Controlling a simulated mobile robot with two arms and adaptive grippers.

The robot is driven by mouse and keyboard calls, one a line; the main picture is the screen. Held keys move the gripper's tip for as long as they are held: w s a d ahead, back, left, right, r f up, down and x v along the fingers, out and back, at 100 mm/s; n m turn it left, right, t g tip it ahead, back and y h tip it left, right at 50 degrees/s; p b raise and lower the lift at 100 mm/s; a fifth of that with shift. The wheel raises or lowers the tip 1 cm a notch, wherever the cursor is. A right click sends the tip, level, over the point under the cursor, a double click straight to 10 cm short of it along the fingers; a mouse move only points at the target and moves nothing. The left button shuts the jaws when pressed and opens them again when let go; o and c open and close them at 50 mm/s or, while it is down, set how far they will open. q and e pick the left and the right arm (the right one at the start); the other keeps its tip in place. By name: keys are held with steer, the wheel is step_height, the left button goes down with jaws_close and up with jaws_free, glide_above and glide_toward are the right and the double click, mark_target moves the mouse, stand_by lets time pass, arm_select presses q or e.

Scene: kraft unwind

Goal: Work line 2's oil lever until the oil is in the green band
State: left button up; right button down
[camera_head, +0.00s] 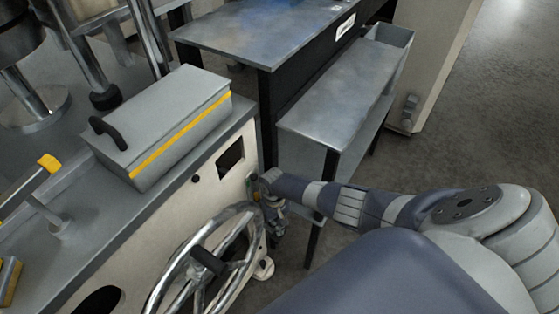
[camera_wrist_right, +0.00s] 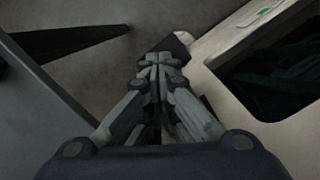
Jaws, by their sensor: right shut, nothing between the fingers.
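My right arm reaches in from the right, and its gripper (camera_head: 272,214) hangs beside the end of the cream machine side, past the large handwheel. In the right wrist view the fingers (camera_wrist_right: 160,62) are closed together with nothing between them. A small dark block (camera_wrist_right: 175,43) shows just past the fingertips; I cannot tell whether it is part of the oil lever or whether the fingers touch it. A green strip (camera_wrist_right: 274,8) shows on the pale panel at the top right. I cannot make out the oil lever or an oil level for certain. My left gripper is out of view.
The chrome handwheel (camera_head: 205,262) stands out from the cream machine side (camera_head: 150,240). A grey box with a yellow stripe (camera_head: 165,115) sits on the machine top. A metal table (camera_head: 265,35) and a lower grey shelf (camera_head: 335,95) stand behind. Open floor (camera_head: 480,130) lies at the right.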

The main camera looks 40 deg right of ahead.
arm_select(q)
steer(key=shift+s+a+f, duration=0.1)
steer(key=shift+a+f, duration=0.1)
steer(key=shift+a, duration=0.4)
arm_select(e)
step_height(320, 180, up, 8)
steer(key=w, duration=0.1)
stand_by(0.3)
